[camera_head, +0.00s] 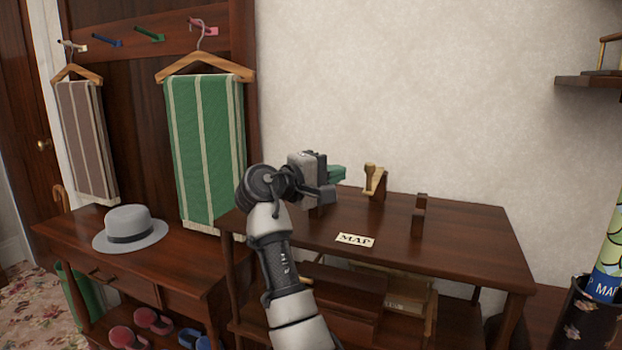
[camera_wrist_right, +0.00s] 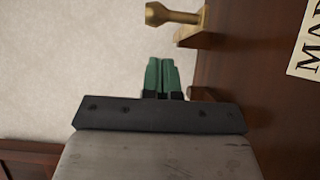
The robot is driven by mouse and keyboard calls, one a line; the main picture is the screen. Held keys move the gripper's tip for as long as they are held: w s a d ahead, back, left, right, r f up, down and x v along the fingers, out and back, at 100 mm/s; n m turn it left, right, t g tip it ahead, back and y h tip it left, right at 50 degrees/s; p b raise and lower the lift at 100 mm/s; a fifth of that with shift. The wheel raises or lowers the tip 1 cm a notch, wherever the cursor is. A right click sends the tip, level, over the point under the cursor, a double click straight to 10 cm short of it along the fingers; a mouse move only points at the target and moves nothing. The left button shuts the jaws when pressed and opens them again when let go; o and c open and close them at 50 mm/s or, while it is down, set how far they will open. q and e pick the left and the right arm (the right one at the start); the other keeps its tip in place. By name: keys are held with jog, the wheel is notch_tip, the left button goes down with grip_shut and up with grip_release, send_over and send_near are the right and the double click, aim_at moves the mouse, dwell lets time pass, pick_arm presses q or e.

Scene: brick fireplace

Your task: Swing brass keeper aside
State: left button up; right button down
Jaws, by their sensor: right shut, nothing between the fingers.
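The brass keeper (camera_head: 377,181) sits at the top of a dark wooden post at the back of the dark table, with a rounded knob at its upper end. In the right wrist view the brass keeper (camera_wrist_right: 176,17) shows at the top, beyond my fingertips. My right gripper (camera_head: 338,173) is left of the keeper, apart from it, at about its height. Its green fingers (camera_wrist_right: 161,75) are together and hold nothing. My left gripper is not in view.
A second wooden post (camera_head: 419,214) stands right of the keeper. A MAP card (camera_head: 355,240) lies on the wooden table (camera_head: 460,241). A grey hat (camera_head: 130,228) rests on the lower bench at left. A map tube (camera_head: 607,260) stands in a dark holder at right.

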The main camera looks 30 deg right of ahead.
aim_at(375, 168)
jog(key=s+d, duration=0.2)
jog(key=shift+d, duration=0.3)
dwell(0.3)
